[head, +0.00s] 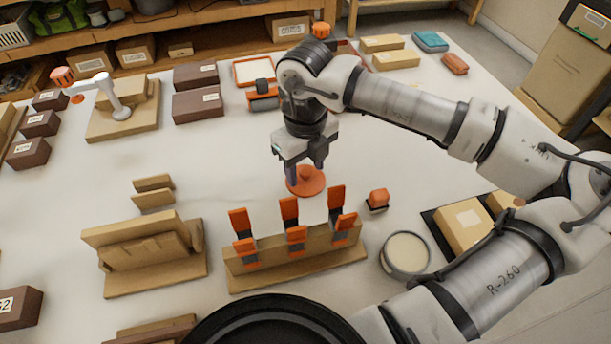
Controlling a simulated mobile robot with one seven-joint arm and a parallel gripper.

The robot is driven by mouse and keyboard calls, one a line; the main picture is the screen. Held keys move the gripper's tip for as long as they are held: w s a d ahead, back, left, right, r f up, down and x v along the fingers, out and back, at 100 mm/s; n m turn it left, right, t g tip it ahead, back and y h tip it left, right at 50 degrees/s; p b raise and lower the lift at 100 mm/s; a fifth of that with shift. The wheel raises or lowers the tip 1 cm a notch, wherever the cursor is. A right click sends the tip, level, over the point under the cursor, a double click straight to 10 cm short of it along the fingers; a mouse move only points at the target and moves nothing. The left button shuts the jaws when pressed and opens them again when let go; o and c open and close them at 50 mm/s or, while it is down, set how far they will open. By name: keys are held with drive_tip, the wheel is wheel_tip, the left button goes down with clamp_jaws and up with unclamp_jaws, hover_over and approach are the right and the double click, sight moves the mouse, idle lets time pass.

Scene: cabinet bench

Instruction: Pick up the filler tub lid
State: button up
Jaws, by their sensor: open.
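The filler tub lid (308,187) is a round orange disc with a raised knob, lying on the white bench near the middle of the head view. My gripper (304,173) points down directly over the lid, with its fingers open on either side of the knob. The fingertips hide part of the lid, and I cannot tell whether they touch it. A round tub (405,254) with pale filling stands open at the lower right, apart from the lid.
A wooden rack (290,262) with orange clamps stands just in front of the lid. A small orange-topped block (378,199) lies to the right. A wooden holder (150,255) is at left. Brown boxes (197,104) and an orange-rimmed tray (254,71) are behind. Bench left of the lid is clear.

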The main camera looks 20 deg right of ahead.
sight(306, 171)
drive_tip(key=c, duration=1)
clamp_jaws()
wheel_tip(306, 171, up, 20)
drive_tip(key=shift+d, duration=0.1)
